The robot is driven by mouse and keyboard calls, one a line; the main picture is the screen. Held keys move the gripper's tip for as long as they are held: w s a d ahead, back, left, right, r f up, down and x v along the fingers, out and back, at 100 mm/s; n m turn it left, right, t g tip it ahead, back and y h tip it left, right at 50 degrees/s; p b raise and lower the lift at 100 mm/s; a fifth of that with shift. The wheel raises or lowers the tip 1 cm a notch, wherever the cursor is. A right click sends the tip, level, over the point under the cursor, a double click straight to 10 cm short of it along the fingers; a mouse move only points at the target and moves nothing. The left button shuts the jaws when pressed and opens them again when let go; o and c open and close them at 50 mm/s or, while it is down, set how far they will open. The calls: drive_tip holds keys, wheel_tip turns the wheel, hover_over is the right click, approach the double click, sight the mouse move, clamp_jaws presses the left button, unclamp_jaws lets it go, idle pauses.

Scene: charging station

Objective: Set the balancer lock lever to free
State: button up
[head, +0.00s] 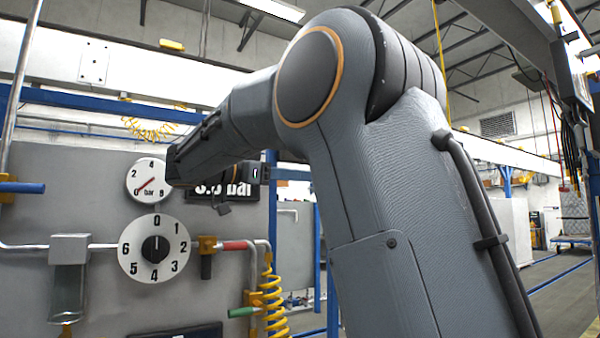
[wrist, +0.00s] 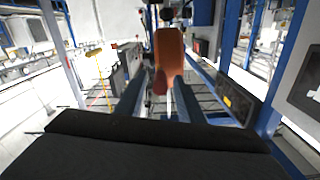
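In the wrist view an orange-brown handle (wrist: 168,55) with a redder lower end stands upright ahead of my gripper (wrist: 160,90). It looks like the balancer lock lever, but I see no label on it. My two grey fingers reach forward, apart, on either side below the handle, with nothing visibly clamped between them. I cannot tell whether either finger touches the handle. In the head view my own arm covers the middle, and the lever and fingertips cannot be made out there.
A grey panel (head: 100,190) on the left carries a pressure gauge (head: 148,180), a numbered dial (head: 154,248), a red-handled valve (head: 235,245), a green handle (head: 243,311) and a yellow coiled hose (head: 273,300). Blue posts stand beyond it. Open floor (head: 565,290) shows at right.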

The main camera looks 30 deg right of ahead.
drive_tip(key=shift+d, duration=0.45)
drive_tip(key=shift+c, duration=0.3)
clamp_jaws()
drive_tip(key=shift+d+f, duration=0.1)
drive_tip(key=shift+f, duration=0.05)
